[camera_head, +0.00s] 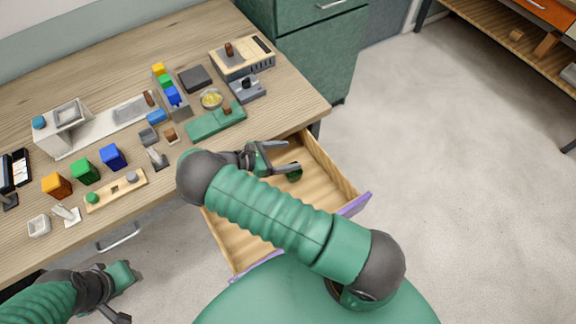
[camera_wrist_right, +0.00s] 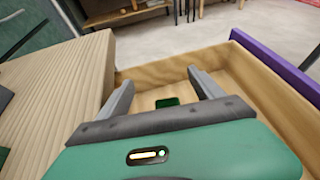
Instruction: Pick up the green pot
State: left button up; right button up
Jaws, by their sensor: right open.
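A small dark green object (camera_head: 295,174), which looks like the green pot, sits inside the open wooden drawer. It also shows in the right wrist view (camera_wrist_right: 167,103), low in the drawer and between my fingers as seen from there. My right gripper (camera_head: 286,157) is open and empty over the drawer, with its fingers pointing toward the pot; one finger partly covers the pot in the head view. Its spread fingers also show in the right wrist view (camera_wrist_right: 161,80). My left gripper (camera_head: 118,296) is at the lower left, away from the desk top; its jaws are unclear.
The drawer (camera_head: 344,185) has raised wooden walls and a purple front. The desk (camera_head: 200,30) above holds colored blocks (camera_head: 85,171), a green tray (camera_head: 216,121) and several devices. A green cabinet (camera_head: 318,50) stands behind; open floor lies right.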

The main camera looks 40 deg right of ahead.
jog(key=shift+w+f+b, duration=0.15)
jog(key=shift+f+b, duration=0.2)
jog(key=shift+f, duration=0.55)
notch_tip(320, 180, down, 2)
jog(key=a+f+b, duration=0.1)
jog(key=b, duration=0.8)
send_near(303, 168)
jog(key=shift+s+d+r, duration=0.25)
jog(key=shift+s+r, duration=0.2)
jog(key=shift+s, duration=0.05)
jog(key=shift+s+d+r, duration=0.25)
jog(key=shift+s+r, duration=0.2)
jog(key=shift+s, duration=0.1)
jog(key=shift+d+f, duration=0.1)
jog(key=shift+d, duration=0.05)
jog(key=p+x, duration=0.1)
jog(key=x, duration=0.5)
jog(key=shift+s+d, duration=0.15)
jog(key=shift+d, duration=0.25)
jog(key=shift+d+f, duration=0.1)
jog(key=shift+d, duration=0.05)
jog(key=c, duration=0.8)
pick_arm(q)
jog(key=s+x, duration=0.2)
jog(key=x, duration=0.7)
jog(key=shift+s+a+f, duration=0.15)
jog(key=shift+a+f, duration=0.05)
jog(key=shift+f, duration=0.2)
pick_arm(e)
jog(key=c, duration=0.8)
